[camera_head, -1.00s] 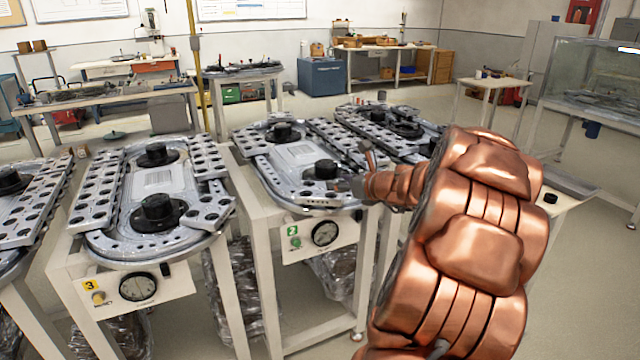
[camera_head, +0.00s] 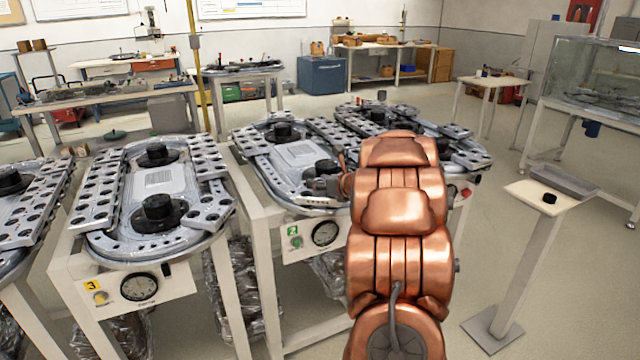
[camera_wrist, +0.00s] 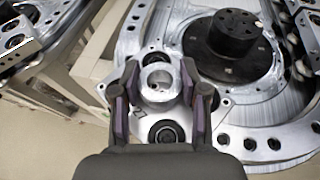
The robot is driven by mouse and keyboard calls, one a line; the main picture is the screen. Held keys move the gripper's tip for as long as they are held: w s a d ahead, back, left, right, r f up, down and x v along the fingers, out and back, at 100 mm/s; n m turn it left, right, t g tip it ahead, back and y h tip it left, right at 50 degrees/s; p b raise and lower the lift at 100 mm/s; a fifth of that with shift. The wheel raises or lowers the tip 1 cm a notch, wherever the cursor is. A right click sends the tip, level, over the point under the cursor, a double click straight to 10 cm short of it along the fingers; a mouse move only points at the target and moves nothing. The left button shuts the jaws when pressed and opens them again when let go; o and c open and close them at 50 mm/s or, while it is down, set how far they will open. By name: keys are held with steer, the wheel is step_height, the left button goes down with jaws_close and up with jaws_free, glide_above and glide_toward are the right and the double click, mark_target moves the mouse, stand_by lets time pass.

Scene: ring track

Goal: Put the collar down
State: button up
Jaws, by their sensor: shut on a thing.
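My gripper (camera_wrist: 159,88) is shut on the collar (camera_wrist: 157,74), a short silvery ring with an open bore, with one finger on each side. The collar is over a light metal plate (camera_wrist: 202,128) with dark round holes at the edge of a ring track. I cannot tell whether it touches the plate. In the head view my gripper (camera_head: 322,187) is small and partly behind my copper arm, at the near right end of the station marked 2, and the collar cannot be made out there.
A black hub (camera_wrist: 230,42) stands beside the collar, inside the track. The station marked 3 (camera_head: 137,285) is to the left. At the right a pedestal (camera_head: 530,199) carries a small black piece (camera_head: 550,198). Open floor lies between it and the stations.

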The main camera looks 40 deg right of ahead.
steer(key=shift+f, duration=0.25)
steer(key=o, duration=1.3)
steer(key=shift+c, duration=0.2)
steer(key=shift+r, duration=0.25)
steer(key=v, duration=1.2)
steer(key=shift+b, duration=0.35)
steer(key=shift+a, duration=0.1)
